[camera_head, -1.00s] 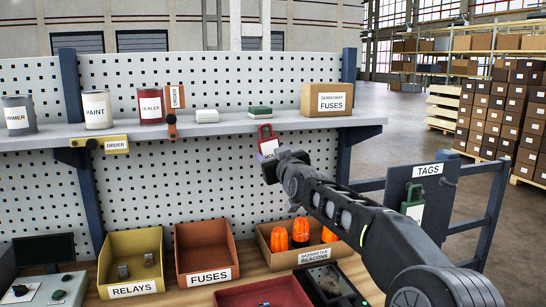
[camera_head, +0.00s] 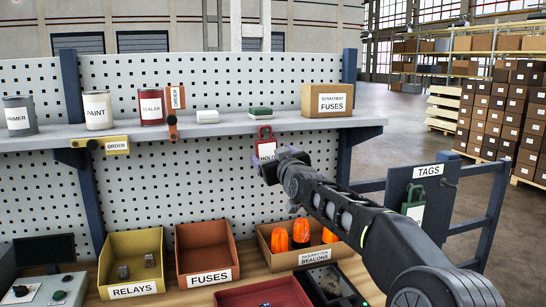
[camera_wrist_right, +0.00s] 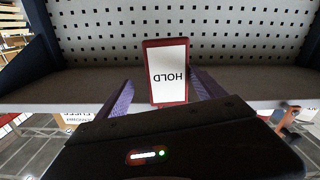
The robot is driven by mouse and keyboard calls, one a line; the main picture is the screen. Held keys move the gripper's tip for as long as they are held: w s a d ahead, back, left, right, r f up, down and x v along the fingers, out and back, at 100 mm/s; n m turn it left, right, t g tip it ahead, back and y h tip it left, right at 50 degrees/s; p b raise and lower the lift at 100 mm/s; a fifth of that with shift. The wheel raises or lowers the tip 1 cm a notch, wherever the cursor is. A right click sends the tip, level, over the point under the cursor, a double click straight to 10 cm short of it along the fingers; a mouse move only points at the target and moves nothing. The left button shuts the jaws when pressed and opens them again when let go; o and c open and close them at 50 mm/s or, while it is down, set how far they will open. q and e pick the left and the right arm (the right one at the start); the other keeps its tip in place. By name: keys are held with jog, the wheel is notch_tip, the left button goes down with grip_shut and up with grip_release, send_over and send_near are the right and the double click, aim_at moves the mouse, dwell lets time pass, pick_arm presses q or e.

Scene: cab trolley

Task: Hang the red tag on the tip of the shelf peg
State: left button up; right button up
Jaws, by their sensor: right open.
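The red tag (camera_head: 265,132) with a white HOLD label is upright at the front edge of the grey shelf (camera_head: 225,127), toward its right end. Its loop is at the top in the head view; the peg behind it cannot be made out. My right gripper (camera_head: 268,168) is just below and in front of the tag. In the right wrist view the red tag (camera_wrist_right: 166,73) shows upside down between the two spread fingers of the right gripper (camera_wrist_right: 163,95), with a gap at least on the left side. My left gripper is not in view.
On the shelf stand cans, a white block, a green-and-white block (camera_head: 260,112) and a fuses box (camera_head: 327,100). An orange tag (camera_head: 174,105) and a yellow tag (camera_head: 115,145) are at its front edge. Bins, including the beacons bin (camera_head: 310,258), stand below. A tags board (camera_head: 425,195) is at right.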

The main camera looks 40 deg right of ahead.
jog(key=shift+s, duration=0.15)
jog(key=v, duration=0.7)
jog(key=shift+s+a+b, duration=0.15)
jog(key=shift+s+b, duration=0.1)
jog(key=shift+b, duration=0.15)
